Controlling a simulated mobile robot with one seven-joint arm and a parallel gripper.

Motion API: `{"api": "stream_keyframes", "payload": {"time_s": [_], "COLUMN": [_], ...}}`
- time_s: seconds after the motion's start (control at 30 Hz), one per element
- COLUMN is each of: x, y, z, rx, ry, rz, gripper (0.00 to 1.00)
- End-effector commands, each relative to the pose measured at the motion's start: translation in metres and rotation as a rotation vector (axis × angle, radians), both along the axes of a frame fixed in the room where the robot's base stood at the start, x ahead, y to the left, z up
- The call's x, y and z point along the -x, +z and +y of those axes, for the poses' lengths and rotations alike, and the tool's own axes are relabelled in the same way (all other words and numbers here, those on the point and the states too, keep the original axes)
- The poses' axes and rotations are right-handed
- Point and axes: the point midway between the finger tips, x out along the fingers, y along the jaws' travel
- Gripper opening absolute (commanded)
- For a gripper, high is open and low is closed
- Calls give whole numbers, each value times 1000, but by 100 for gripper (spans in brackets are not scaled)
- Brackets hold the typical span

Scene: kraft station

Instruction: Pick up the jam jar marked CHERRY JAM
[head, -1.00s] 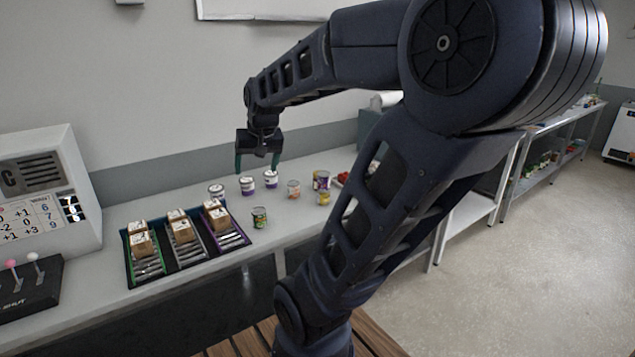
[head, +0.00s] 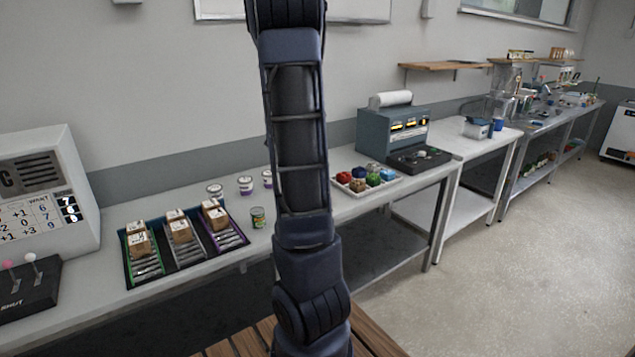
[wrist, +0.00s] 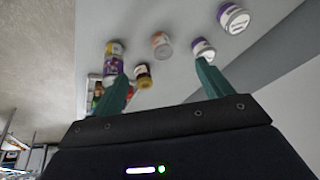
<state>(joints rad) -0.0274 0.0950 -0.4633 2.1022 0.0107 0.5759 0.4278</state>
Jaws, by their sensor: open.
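My gripper (wrist: 160,72) is open in the wrist view, with two green fingers apart and nothing held between them. Several jars and cans stand on the counter beyond it. White-lidded jars with purple bands (wrist: 233,18) (wrist: 203,48) are at the upper right, the nearer one by the right fingertip. A pale orange jar (wrist: 161,44) shows between the fingers. No label reads clearly, so I cannot tell which is CHERRY JAM. The head view does not show my gripper.
A crate of coloured items (head: 366,181) and a blue-grey machine (head: 392,133) are right of my arm.

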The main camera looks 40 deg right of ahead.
Motion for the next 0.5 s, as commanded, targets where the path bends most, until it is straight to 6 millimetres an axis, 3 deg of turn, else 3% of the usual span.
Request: {"api": "stream_keyframes", "payload": {"time_s": [0.2,0.5], "x": [-33,-66], "y": [-36,-78], "z": [-56,-129], "rx": [56,158], "ry": [-125,-266], "rz": [8,5], "gripper": [78,78]}}
